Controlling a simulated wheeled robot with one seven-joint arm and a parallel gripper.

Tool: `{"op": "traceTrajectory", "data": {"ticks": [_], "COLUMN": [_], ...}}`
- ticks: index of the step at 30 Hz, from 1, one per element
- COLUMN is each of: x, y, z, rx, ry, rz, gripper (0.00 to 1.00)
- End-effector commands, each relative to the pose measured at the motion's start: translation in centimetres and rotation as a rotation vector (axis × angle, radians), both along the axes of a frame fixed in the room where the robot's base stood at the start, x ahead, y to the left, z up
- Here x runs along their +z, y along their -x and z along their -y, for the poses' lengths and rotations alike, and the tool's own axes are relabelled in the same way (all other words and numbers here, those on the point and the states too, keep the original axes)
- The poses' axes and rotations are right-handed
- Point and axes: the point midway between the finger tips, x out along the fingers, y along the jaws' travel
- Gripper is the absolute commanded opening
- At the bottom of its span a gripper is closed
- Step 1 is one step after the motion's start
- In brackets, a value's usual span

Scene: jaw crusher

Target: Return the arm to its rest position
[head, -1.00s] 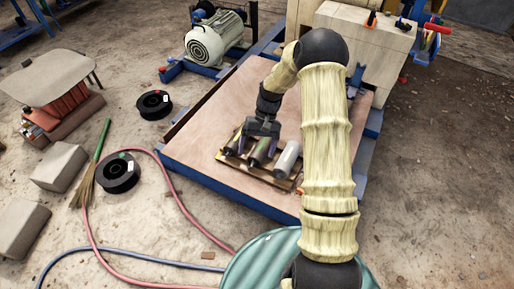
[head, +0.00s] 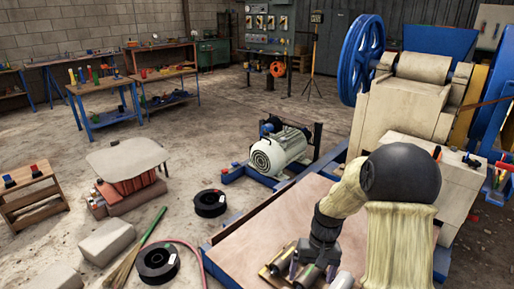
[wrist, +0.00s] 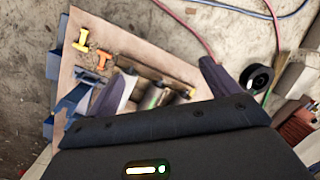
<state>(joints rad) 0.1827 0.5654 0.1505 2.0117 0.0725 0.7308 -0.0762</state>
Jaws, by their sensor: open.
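My gripper (head: 312,268) is at the bottom of the head view, over the wooden board of the crusher's base. It hangs above or close to a small tray of cylinders (head: 281,266); the picture's lower edge cuts off part of the tray. In the wrist view my gripper (wrist: 165,84) is open, its two fingers spread apart. Between and beyond the fingers lie the tray and its cylinders (wrist: 152,97), partly hidden. I see nothing clearly held. My arm reaches forward from the bottom right of the head view, bent at the dark elbow.
The jaw crusher (head: 395,105) with its blue flywheel (head: 357,60) stands behind my arm at right. A motor (head: 281,151) sits beyond the board (head: 262,222). Black spools (head: 157,262), a broom (head: 137,250) and blocks (head: 106,241) lie on the floor at left. Workbenches (head: 103,88) line the back.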

Motion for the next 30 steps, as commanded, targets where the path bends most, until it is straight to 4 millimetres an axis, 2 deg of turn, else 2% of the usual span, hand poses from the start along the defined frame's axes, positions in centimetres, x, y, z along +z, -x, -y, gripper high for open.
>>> {"op": "traceTrajectory", "data": {"ticks": [3,9,21,23,24,30], "x": [2.4,5.4,8.2,8.4,9.5,12.3], "y": [2.1,5.8,11.4,12.1,12.0,11.9], "z": [-0.1,-0.2,-0.2,-0.2,-0.2,-0.2], "rx": [0.010,0.019,0.017,0.016,0.015,0.015], "ry": [0.045,0.100,0.136,0.138,0.138,0.138], "rz": [0.074,0.198,0.371,0.391,0.391,0.387], "gripper": [0.88,0.88,0.88,0.88,0.88,0.88]}}
